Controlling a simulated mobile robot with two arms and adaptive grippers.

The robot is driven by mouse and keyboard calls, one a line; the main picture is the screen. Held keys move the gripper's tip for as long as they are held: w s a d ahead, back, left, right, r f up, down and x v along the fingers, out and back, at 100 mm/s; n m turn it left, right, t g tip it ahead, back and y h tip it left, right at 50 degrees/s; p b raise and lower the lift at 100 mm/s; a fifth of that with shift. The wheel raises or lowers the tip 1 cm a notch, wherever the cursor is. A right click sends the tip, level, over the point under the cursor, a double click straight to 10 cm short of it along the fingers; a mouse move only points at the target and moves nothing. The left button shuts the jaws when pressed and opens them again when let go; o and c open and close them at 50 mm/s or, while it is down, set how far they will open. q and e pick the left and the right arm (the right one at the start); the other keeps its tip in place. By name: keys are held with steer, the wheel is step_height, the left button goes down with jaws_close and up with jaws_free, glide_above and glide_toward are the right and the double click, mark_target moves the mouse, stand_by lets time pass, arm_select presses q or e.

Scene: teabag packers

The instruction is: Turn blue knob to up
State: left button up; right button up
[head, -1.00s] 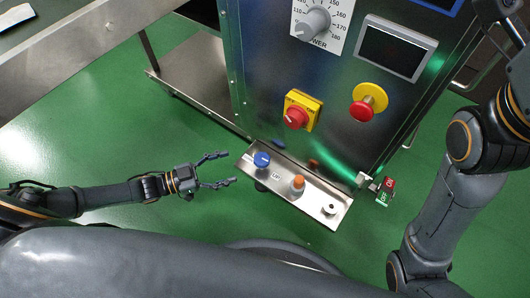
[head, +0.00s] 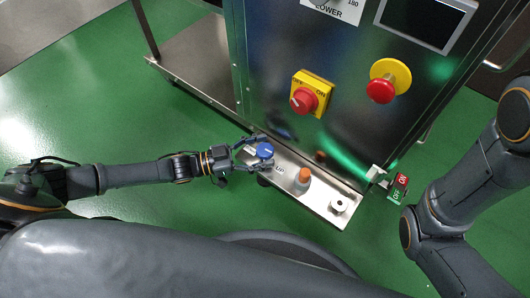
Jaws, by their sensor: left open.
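The blue knob (head: 265,150) stands at the left end of a narrow metal control panel, which juts from the front of the steel machine. My left gripper (head: 256,152) comes in from the left with its fingers spread. One finger lies on the far side of the knob and the other on the near side. Whether the fingers touch the knob cannot be told. Part of the panel's left end is hidden by the gripper. My right arm shows at the right, but its gripper is not in view.
Above are a red rotary switch on a yellow plate (head: 309,96) and a red emergency button (head: 382,88). A red and green switch (head: 398,188) sits at the machine's right corner.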

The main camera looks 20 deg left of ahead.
arm_select(q)
steer(key=shift+w+d, duration=0.3)
steer(key=shift+d, duration=0.15)
steer(key=c, duration=1.2)
steer(key=shift+o, duration=0.2)
steer(key=shift+w+m+g+h+b, duration=0.1)
steer(key=shift+m+g+h+b, duration=0.2)
steer(key=shift+g+b, duration=0.1)
steer(key=shift+m+g+h, duration=0.3)
steer(key=shift+m+g, duration=0.2)
steer(key=shift+g, duration=0.2)
steer(key=o, duration=1.2)
steer(key=shift+c, duration=0.2)
